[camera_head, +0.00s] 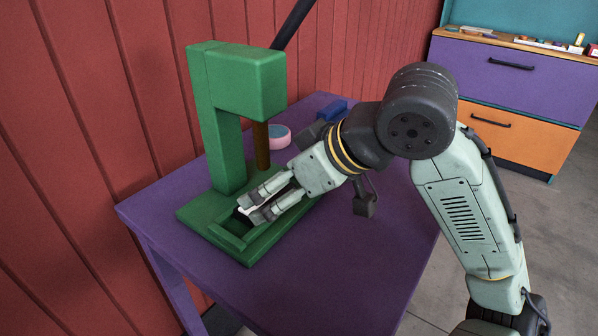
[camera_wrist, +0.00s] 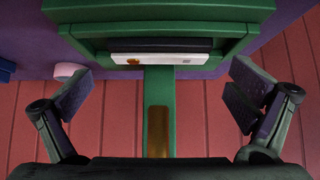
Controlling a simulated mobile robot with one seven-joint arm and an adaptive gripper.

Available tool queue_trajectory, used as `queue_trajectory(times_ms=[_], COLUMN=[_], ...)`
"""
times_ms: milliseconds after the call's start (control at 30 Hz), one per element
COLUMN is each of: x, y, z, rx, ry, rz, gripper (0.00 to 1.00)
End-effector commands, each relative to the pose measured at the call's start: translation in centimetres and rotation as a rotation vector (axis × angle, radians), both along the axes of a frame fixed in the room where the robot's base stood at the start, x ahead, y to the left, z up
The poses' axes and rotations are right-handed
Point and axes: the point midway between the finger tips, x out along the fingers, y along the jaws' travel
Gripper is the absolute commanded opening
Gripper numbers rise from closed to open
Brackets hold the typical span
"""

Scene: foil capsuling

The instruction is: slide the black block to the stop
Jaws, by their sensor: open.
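A green press (camera_head: 238,75) stands on the purple table, with a brown rod (camera_head: 262,147) under its overhanging head. Its low green base has a raised rim around a sunken channel. In the wrist view, the black block (camera_wrist: 160,45) shows as a dark bar inside this channel, with a white strip (camera_wrist: 160,59) bearing brown and grey marks alongside it. My gripper (camera_head: 253,207) is low over the channel and hides most of the block from the head camera. In the wrist view my gripper (camera_wrist: 160,102) has its fingers wide apart, with nothing held between them.
The purple table (camera_head: 365,285) has free room at the front and right. A red plank wall stands close at left. A drawer cabinet (camera_head: 508,85) is at back right.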

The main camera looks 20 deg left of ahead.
Motion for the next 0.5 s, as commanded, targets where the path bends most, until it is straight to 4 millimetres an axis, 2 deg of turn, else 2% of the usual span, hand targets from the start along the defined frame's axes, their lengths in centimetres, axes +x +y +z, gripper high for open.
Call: queue_trajectory(times_ms=[200,500], x=[0.8,1.2], y=[2.2,3.1], z=[-2.3,-3.3], rx=[0.0,0.0], ry=[0.001,-0.001], rz=[0.001,0.001], gripper=[1.0,1.0])
